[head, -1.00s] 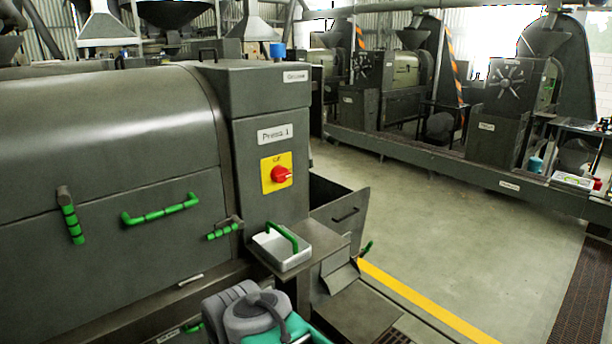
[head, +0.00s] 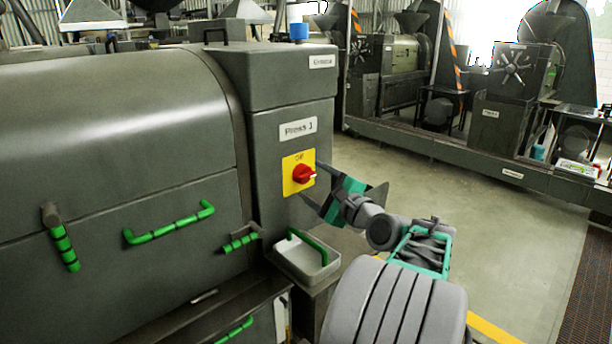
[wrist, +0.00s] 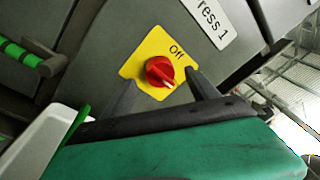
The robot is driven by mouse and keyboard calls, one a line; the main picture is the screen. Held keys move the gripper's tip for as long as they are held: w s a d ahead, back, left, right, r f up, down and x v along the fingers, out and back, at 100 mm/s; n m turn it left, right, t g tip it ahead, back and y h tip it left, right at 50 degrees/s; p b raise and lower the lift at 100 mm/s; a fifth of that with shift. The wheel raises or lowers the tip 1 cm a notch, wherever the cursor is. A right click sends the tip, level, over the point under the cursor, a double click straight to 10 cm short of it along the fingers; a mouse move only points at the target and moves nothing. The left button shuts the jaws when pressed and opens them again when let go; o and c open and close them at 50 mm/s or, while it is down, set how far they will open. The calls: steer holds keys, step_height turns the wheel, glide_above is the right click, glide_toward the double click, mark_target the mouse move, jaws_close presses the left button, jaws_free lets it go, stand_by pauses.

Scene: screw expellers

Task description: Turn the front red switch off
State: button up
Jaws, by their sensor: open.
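The red rotary switch (head: 304,174) sits on a yellow plate (head: 291,187) marked "Off" on the front of the grey Press 1 cabinet. My gripper (head: 311,183) is open, one finger above and one below the switch in the head view. The fingers (wrist: 158,86) appear close to the plate; I cannot tell whether they touch the knob.
A white tray with a green handle (head: 307,262) stands below the switch. Green handles (head: 170,224) line the press body at left. A blue-capped container (head: 299,32) stands on top. Floor to the right is open, with a yellow line.

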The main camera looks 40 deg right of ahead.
mark_target(307, 178)
steer(key=w, duration=0.3)
steer(key=shift+w+d, duration=0.1)
steer(key=shift+d, duration=0.05)
steer(key=shift+c, duration=0.4)
steer(key=c, duration=1.3)
